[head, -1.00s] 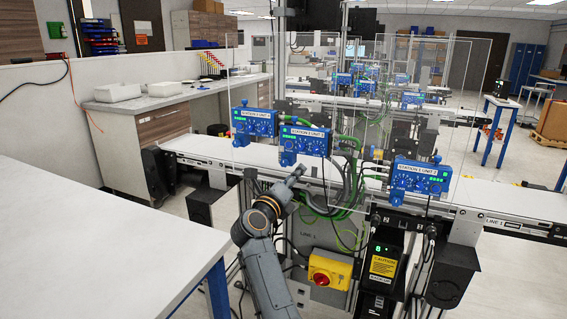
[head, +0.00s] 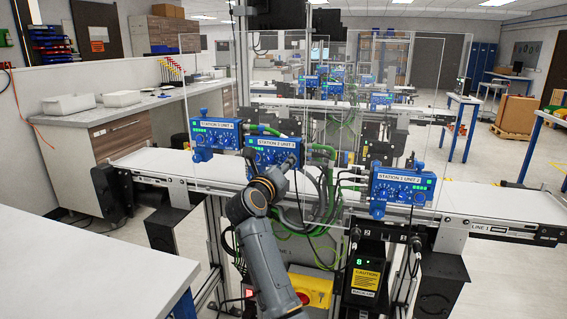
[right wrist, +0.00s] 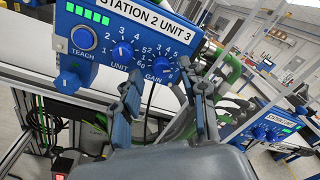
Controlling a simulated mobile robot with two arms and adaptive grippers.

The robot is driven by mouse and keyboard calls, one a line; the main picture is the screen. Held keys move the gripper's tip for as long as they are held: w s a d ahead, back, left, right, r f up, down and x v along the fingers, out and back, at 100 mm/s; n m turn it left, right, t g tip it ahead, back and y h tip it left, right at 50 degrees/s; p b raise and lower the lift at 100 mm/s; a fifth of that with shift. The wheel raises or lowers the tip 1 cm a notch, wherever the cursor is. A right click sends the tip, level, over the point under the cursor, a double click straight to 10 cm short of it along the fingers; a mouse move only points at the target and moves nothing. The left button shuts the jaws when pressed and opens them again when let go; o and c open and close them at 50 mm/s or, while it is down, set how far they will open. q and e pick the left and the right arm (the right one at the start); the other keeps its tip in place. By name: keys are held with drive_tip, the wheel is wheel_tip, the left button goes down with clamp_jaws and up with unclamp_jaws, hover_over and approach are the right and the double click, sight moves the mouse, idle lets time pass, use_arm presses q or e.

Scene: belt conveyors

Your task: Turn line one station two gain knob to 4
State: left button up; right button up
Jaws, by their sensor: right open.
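The blue station 2 unit 3 box (head: 262,154) stands above the belt in the head view, its right part behind my arm. It fills the upper left of the right wrist view (right wrist: 103,33), with a row of green lights, a unit knob (right wrist: 122,50) and a blue gain knob (right wrist: 160,66). The gain pointer is too small to read. My right gripper (right wrist: 160,80) is open, one finger on each side of the gain knob in that picture; I cannot tell whether they touch it. In the head view my right gripper (head: 290,167) is at this box. My left gripper is not in view.
Similar boxes stand on both sides: unit 4 (head: 215,137) left and unit 2 (head: 402,188) right. Clear panels (head: 345,85) rise around the boxes. Green and grey cables hang right of unit 3. The belt (head: 500,200) looks empty. A white table (head: 80,265) is at lower left.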

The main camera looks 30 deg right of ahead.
drive_tip(key=shift+w+d, duration=0.1)
drive_tip(key=shift+d, duration=0.1)
drive_tip(key=shift+r, duration=0.1)
drive_tip(key=shift+c, duration=0.8)
clamp_jaws()
use_arm(q)
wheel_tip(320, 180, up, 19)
drive_tip(key=p, duration=1.9)
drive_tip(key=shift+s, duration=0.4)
use_arm(e)
drive_tip(key=shift+n+t, duration=0.5)
drive_tip(key=shift+n, duration=5.6)
